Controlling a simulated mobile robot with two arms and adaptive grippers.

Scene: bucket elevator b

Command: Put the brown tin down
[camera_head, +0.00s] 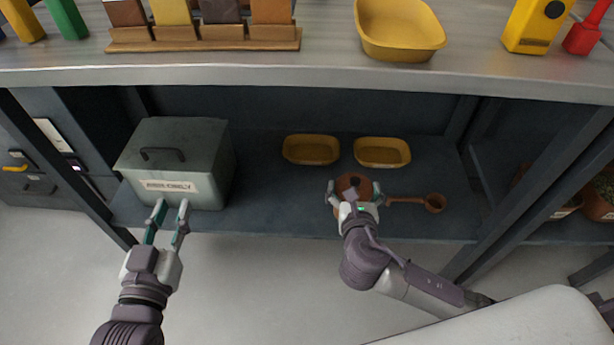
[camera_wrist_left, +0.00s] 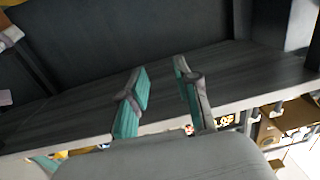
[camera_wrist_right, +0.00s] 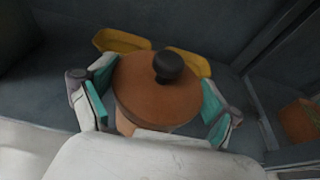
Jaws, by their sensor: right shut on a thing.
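The brown tin (camera_head: 352,184) is round, with a flat lid and a black knob. It is over the lower shelf (camera_head: 265,215), near its front edge. My right gripper (camera_head: 354,190) is shut on the tin, with one finger on each side. In the right wrist view the tin (camera_wrist_right: 150,95) looks upright and fills the space between the fingers. Its base is mostly hidden, so I cannot tell whether it touches the shelf. My left gripper (camera_head: 172,204) is open and empty, in front of the grey-green box; it also shows in the left wrist view (camera_wrist_left: 163,68).
Two yellow trays (camera_head: 311,150) (camera_head: 382,153) stand behind the tin. A brown scoop (camera_head: 434,203) lies close to its right. A grey-green lidded box (camera_head: 165,160) stands at the left. The upper counter (camera_head: 230,66) overhangs the shelf. Bare shelf lies between box and tin.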

